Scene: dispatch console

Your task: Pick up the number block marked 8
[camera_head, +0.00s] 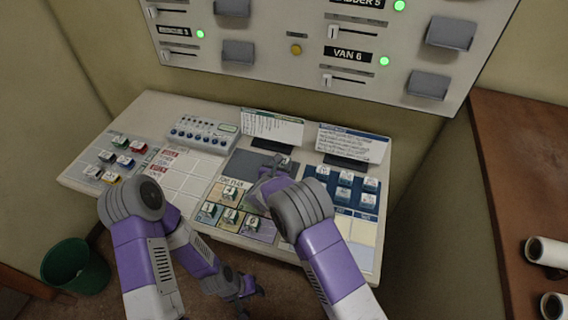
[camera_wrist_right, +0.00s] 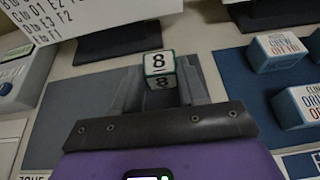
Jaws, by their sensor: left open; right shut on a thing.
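The number block marked 8 (camera_wrist_right: 160,63) is white with a green edge and sits between the fingers of my right gripper (camera_wrist_right: 160,84) in the right wrist view. That gripper is shut on it. In the head view my right gripper (camera_head: 277,168) is over the dark grey pad, largely hidden behind my right arm. I cannot tell whether the block is clear of the pad. My left gripper (camera_head: 243,292) is open and empty, low in front of the console.
The console desk (camera_head: 80,178) holds coloured blocks (camera_head: 124,161) at left, several blocks on the lower middle tiles, and blue-pad blocks (camera_head: 345,178) at right. Two propped cards (camera_head: 271,127) (camera_head: 352,142) stand behind the right gripper. A green bin (camera_head: 75,266) is on the floor.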

